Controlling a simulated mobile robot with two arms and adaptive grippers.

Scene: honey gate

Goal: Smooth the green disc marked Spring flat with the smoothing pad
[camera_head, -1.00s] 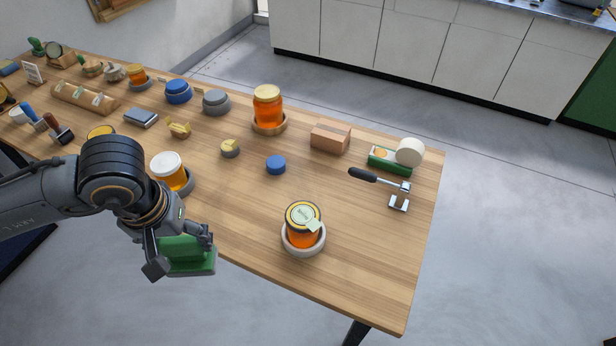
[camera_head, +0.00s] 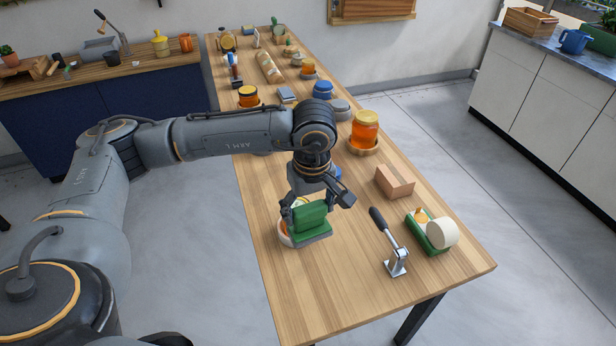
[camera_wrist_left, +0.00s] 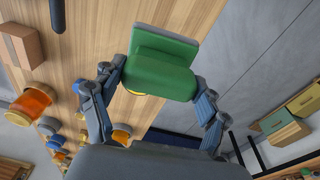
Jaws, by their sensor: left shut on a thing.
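My left gripper (camera_head: 312,214) is shut on the green smoothing pad (camera_head: 309,222), which also fills the upper middle of the left wrist view (camera_wrist_left: 165,68). The pad hangs in front of the honey jar in the round pale holder (camera_head: 284,234) near the table's front edge. The pad and fingers hide most of that jar and its lid. The green disc cannot be made out now, and I cannot tell whether the pad touches the lid. My right gripper is not in view.
A green tape dispenser (camera_head: 429,232), a brown box (camera_head: 394,183) and a large honey jar (camera_head: 364,130) stand farther right and behind. The near end of the table is clear.

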